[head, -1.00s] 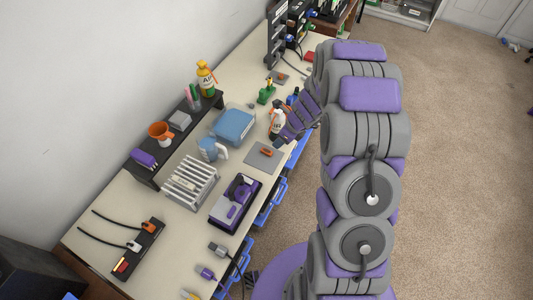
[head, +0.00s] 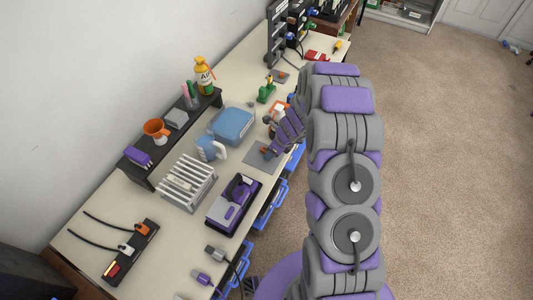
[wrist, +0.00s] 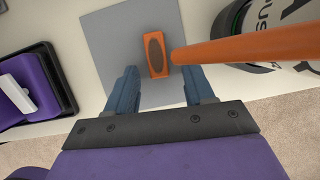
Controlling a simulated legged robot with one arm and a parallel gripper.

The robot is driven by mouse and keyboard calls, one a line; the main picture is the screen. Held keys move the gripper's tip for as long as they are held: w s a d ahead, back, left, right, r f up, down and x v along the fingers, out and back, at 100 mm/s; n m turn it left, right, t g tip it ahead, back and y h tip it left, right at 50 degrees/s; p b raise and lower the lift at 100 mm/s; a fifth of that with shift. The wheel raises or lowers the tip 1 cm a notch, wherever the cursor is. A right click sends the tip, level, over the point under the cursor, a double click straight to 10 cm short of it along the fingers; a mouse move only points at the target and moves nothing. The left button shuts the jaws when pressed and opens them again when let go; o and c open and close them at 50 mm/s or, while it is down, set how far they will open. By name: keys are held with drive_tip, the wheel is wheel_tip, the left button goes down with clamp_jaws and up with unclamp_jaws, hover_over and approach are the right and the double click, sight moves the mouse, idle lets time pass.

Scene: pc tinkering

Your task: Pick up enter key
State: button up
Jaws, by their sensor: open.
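In the wrist view an orange block (wrist: 156,54) with a dark oval on top lies on a grey square mat (wrist: 110,45). I read no lettering on it, so I cannot tell for sure that it is the enter key. My gripper (wrist: 160,82) is open, one blue finger to each side and nearer the picture's bottom than the block. It holds nothing. In the head view my gripper (head: 268,150) is low over the grey mat (head: 257,163) near the desk's front edge, and mostly hides the block.
An orange bar (wrist: 250,46) crosses the wrist view close to the right finger, with a dark labelled container (wrist: 238,20) behind it. A purple-black device (wrist: 40,85) lies left. In the head view a blue box (head: 232,126) and blue mug (head: 208,147) stand beyond the mat.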

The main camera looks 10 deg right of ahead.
drive_tip(key=shift+c, duration=0.4)
clamp_jaws()
drive_tip(key=shift+r, duration=0.1)
